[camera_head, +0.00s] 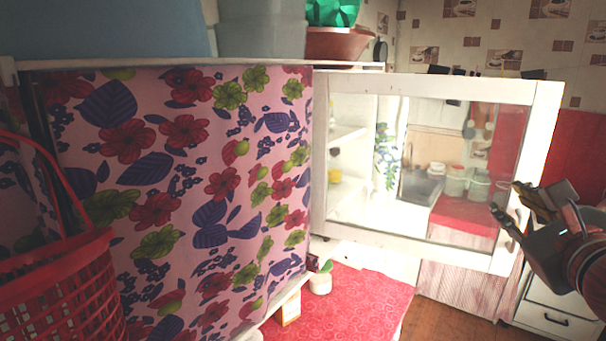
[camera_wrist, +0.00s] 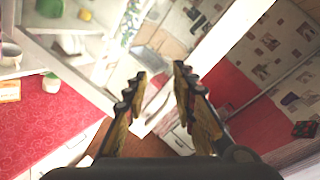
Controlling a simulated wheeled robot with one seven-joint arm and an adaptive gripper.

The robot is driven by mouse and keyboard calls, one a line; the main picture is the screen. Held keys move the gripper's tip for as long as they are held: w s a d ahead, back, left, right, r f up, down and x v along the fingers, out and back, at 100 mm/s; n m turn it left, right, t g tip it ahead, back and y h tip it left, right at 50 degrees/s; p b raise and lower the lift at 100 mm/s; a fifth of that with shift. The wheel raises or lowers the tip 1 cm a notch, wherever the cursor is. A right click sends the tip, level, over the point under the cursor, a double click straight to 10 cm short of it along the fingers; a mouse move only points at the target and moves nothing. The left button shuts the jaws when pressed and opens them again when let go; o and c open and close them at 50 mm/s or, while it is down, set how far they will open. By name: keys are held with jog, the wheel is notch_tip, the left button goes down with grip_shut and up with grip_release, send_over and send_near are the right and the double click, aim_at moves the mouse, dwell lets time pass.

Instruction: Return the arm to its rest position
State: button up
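My gripper (camera_head: 508,204) is at the right of the head view, beside the free edge of an open white-framed glass door (camera_head: 545,130). Its two fingers are spread apart, and nothing shows between them. In the wrist view my gripper (camera_wrist: 157,85) also shows open, with a clear gap between the fingertips. The door's white frame also crosses the wrist view (camera_wrist: 228,45). I cannot tell whether a finger touches the door frame. Most of my arm is outside the head view.
A red-topped counter (camera_head: 355,300) with a small pot (camera_head: 320,282) lies below the door. A floral curtain (camera_head: 190,190) and red basket (camera_head: 75,290) fill the left. White drawers (camera_head: 550,318) stand below my gripper. Wooden floor (camera_head: 440,328) shows between the counters.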

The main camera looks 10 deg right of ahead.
jog(key=s+a+f+n+g+y, duration=0.1)
jog(key=s+a+f+n+g, duration=0.2)
jog(key=a+f+n, duration=0.3)
jog(key=s+a+f+n+g+y, duration=0.2)
jog(key=s+a+f+n+g, duration=0.2)
jog(key=f+n, duration=1.1)
jog(key=s+a+f+n+g+y, duration=0.2)
jog(key=s+a+f+n+g, duration=0.1)
jog(key=a+f+n, duration=0.5)
jog(key=shift+s+a+f+n, duration=0.15)
jog(key=shift+s+f+n, duration=0.25)
jog(key=shift+f+n, duration=1.2)
